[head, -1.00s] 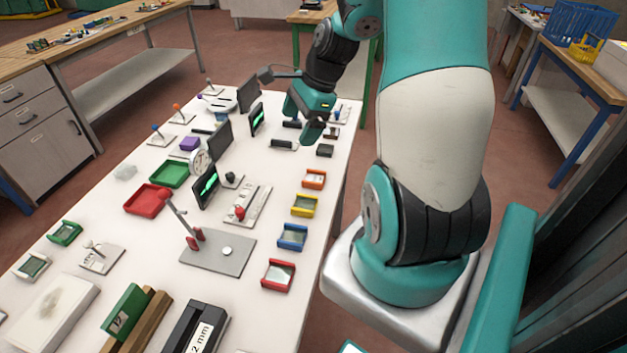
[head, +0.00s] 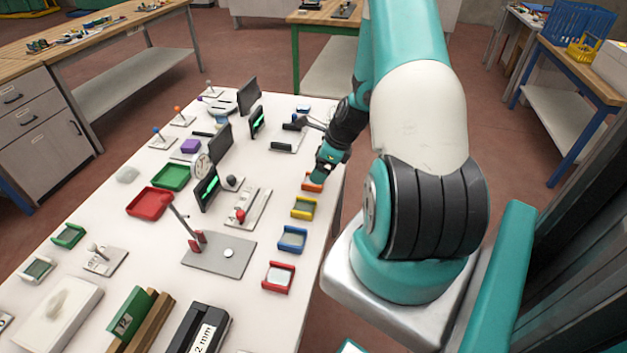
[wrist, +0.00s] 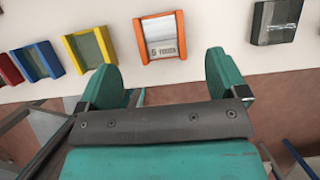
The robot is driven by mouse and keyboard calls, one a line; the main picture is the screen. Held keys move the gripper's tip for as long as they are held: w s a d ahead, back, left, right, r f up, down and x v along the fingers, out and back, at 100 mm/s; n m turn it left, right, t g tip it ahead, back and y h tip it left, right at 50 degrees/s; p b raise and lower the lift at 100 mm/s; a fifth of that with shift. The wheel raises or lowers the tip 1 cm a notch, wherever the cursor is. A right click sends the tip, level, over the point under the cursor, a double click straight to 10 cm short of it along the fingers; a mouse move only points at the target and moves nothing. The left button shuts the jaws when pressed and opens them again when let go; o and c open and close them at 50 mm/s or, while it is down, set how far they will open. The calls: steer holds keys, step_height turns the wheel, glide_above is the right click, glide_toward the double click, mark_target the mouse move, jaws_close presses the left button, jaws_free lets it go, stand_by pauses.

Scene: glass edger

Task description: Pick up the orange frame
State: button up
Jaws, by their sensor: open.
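The orange frame (wrist: 139,37) lies on the white table near its right edge, with a pale labelled plate inside it. In the head view the orange frame (head: 309,187) is partly hidden behind my gripper (head: 322,176). In the wrist view my gripper (wrist: 168,84) is open and empty, its two teal fingers spread wide. The orange frame lies beyond the fingertips, between their directions and a little left of centre. No contact shows.
The yellow frame (wrist: 90,48), blue frame (wrist: 38,61) and red frame (head: 278,277) line the same table edge. A black frame (wrist: 276,21) lies on the other side. A grey plate with a lever (head: 220,254) stands left of the row.

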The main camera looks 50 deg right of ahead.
steer(key=shift+p+x, duration=1.1)
steer(key=shift+x, duration=1.65)
steer(key=c, duration=1)
steer(key=shift+r, duration=0.1)
steer(key=shift+c, duration=0.2)
